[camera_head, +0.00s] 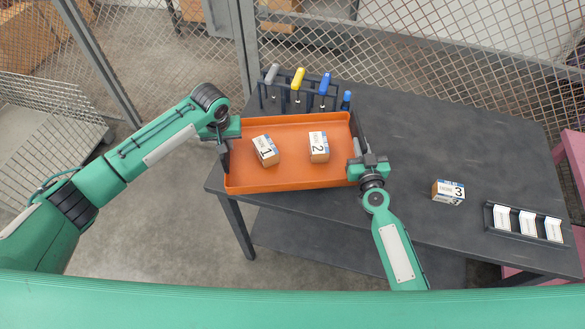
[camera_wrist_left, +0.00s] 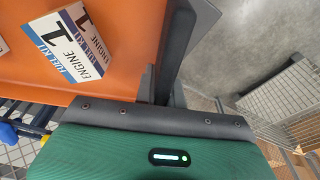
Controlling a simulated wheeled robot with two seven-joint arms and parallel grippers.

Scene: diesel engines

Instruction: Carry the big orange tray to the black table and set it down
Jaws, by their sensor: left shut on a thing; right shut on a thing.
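The big orange tray (camera_head: 290,178) is over the left part of the black table (camera_head: 440,130). I cannot tell whether it rests on the tabletop or hangs just above it. Box 1 (camera_head: 265,150) and box 2 (camera_head: 318,147) lie inside it. My left gripper (camera_head: 225,150) is shut on the tray's left end. My right gripper (camera_head: 358,155) is shut on its right end. In the left wrist view, the tray (camera_wrist_left: 125,40) shows at the dark fingers of my left gripper (camera_wrist_left: 165,90), with box 1 (camera_wrist_left: 70,45) inside.
A tool rack (camera_head: 300,95) with several coloured handles stands right behind the tray. Box 3 (camera_head: 448,192) and a dark holder with white cards (camera_head: 525,222) are on the table's right. The tabletop between tray and box 3 is mostly clear. Mesh fencing (camera_head: 440,60) stands behind the table.

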